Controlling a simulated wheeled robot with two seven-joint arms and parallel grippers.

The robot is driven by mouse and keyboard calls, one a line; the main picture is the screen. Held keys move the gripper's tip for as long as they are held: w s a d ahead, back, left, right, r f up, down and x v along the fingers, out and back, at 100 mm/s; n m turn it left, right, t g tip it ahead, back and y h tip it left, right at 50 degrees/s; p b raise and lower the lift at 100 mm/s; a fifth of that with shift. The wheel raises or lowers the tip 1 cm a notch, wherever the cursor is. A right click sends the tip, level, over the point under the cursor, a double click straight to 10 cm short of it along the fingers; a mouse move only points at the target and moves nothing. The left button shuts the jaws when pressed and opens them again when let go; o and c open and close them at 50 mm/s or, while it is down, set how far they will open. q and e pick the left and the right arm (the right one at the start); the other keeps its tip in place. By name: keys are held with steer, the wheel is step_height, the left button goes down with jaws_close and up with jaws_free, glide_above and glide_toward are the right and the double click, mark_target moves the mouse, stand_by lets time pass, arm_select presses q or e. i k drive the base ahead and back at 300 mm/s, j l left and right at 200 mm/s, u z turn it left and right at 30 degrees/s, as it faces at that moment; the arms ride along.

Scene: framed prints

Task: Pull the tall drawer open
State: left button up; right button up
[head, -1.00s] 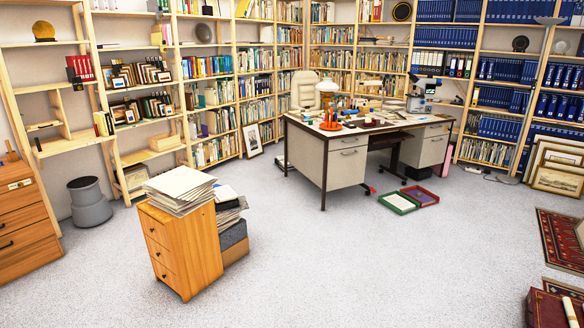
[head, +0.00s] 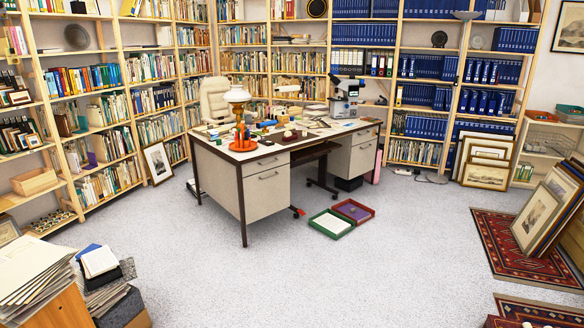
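Neither of my grippers shows in the head view.
A wooden cabinet (head: 66,312) with stacked papers (head: 28,270) stands at the lower left. Framed prints (head: 546,208) lean at the right by a red rug (head: 510,250). Open floor (head: 330,280) lies between.

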mark_target(266, 192)
steer(key=i, duration=2.45)
